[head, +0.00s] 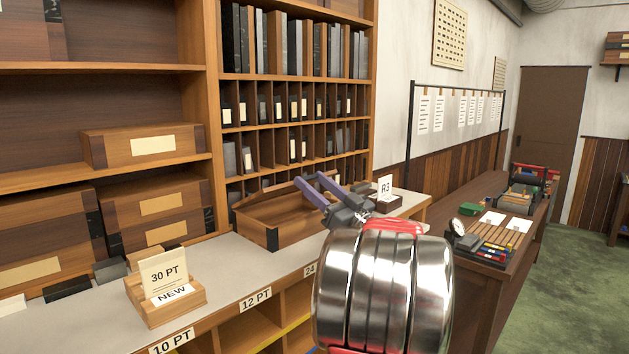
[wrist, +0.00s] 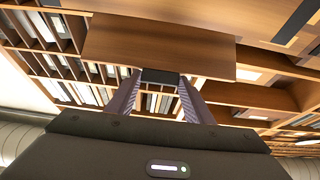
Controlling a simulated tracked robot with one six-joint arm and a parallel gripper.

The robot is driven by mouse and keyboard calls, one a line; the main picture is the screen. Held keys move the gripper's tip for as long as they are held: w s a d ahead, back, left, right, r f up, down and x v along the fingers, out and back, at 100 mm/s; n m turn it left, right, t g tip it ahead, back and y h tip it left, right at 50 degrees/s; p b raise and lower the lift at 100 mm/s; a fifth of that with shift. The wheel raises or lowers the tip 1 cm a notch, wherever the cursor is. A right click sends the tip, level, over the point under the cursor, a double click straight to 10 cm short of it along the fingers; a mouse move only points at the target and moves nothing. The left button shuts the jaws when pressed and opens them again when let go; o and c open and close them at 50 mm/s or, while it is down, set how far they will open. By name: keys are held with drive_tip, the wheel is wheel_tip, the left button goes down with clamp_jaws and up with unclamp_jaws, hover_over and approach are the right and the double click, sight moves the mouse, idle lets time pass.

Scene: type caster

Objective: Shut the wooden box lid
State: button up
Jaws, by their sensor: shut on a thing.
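The wooden box (head: 290,232) sits on the grey counter in the head view, with dark corner pieces. It stands open, and part of its inside shows. Its lid (head: 262,192) is raised at the back; its exact angle is hard to tell. My gripper (head: 310,182) reaches over the box from the right, its two purple fingers at the lid's right end. In the wrist view, a wooden panel (wrist: 160,42), apparently the lid, lies ahead of my gripper (wrist: 162,78). The fingers are shut on a dark piece at the panel's edge.
A 30 PT card holder (head: 165,298) stands at the counter's front left. An R3 card (head: 385,188) stands right of the box. Shelves with closed boxes (head: 145,144) and upright dark slabs rise behind. A bench with tools (head: 490,235) is at right.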

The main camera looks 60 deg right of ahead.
drive_tip(key=shift+f, duration=0.35)
drive_tip(key=o, duration=1.5)
drive_tip(key=shift+r, duration=0.1)
drive_tip(key=shift+w+r, duration=0.1)
drive_tip(key=shift+a, duration=0.1)
drive_tip(key=v, duration=1.4)
drive_tip(key=shift+r, duration=0.15)
